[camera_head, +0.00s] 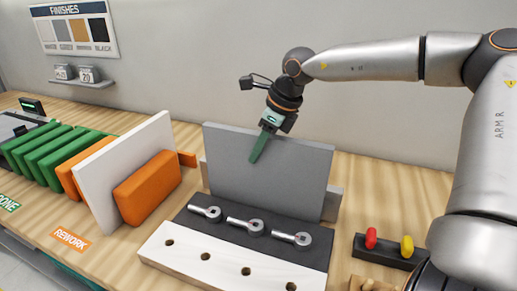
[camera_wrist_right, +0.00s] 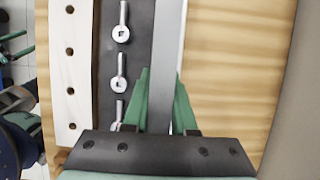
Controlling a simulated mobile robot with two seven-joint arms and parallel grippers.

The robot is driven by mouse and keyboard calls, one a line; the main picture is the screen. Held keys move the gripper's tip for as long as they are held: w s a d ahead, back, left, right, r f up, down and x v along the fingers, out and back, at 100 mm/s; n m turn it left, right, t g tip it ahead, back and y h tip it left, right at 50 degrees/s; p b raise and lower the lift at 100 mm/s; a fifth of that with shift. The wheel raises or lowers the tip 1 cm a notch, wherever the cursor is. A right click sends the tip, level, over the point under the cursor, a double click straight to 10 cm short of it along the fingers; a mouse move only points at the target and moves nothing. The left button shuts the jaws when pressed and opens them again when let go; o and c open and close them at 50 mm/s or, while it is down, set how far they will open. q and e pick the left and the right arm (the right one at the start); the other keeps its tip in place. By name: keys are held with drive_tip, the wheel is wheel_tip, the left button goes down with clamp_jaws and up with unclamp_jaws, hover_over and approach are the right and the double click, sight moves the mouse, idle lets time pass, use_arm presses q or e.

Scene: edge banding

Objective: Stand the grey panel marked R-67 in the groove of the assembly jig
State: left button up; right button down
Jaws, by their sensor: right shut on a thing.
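The grey panel (camera_head: 295,180) stands upright on its long edge at the back of the assembly jig (camera_head: 225,270), behind the jig's black strip. My right gripper (camera_head: 257,157) is shut on its upper edge, left of the middle. In the right wrist view the green fingers (camera_wrist_right: 162,85) lie on both sides of the panel's thin edge (camera_wrist_right: 170,45). The panel's lower edge and the groove are hidden, so I cannot tell whether it is seated. No R-67 mark is readable. My left gripper is out of view.
Several metal clamps (camera_head: 245,225) lie along the jig's black strip. Left stand orange panels (camera_head: 148,188), a white panel (camera_head: 115,165) and several green panels (camera_head: 60,160). A black holder (camera_head: 385,255) with red and yellow pieces is at right. The wall is close behind.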

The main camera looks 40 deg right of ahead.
sight(253, 133)
drive_tip(key=shift+w+r, duration=0.1)
drive_tip(key=shift+r, duration=0.05)
drive_tip(key=c, duration=0.7)
unclamp_jaws()
drive_tip(key=shift+o, duration=0.3)
drive_tip(key=shift+f, duration=0.25)
drive_tip(key=shift+r+p, duration=2.35)
drive_tip(key=shift+r, duration=1.3)
